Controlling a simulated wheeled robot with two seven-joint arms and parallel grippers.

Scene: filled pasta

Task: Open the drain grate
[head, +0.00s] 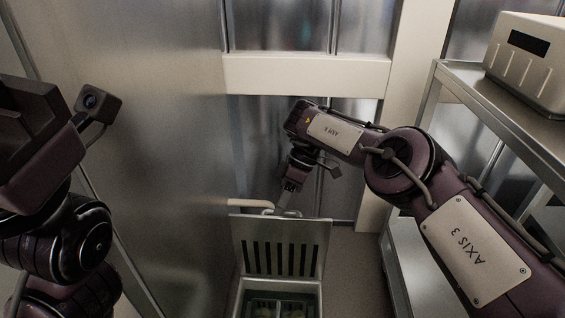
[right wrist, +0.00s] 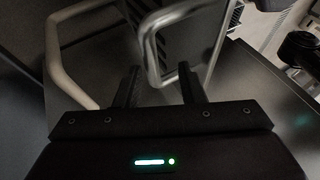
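The drain grate (head: 282,228) is a slotted metal plate, tilted up steeply above an open box-shaped drain (head: 237,300) on the floor. My right gripper (head: 285,200) is at the grate's top edge. In the right wrist view, a bent metal handle (right wrist: 149,50) on the slotted grate reaches between the fingertips of my right gripper (right wrist: 160,85). The fingers stand apart, and I see no clear grip on the handle. My left gripper (head: 30,135) is at the left edge, away from the grate; its fingers are not clear.
A pale pipe (head: 250,203) runs beside the grate's top; a pale bent bar (right wrist: 62,65) also shows in the right wrist view. A metal wall (head: 175,150) stands to the left. A metal shelf (head: 500,110) holding a white appliance (head: 530,60) stands to the right.

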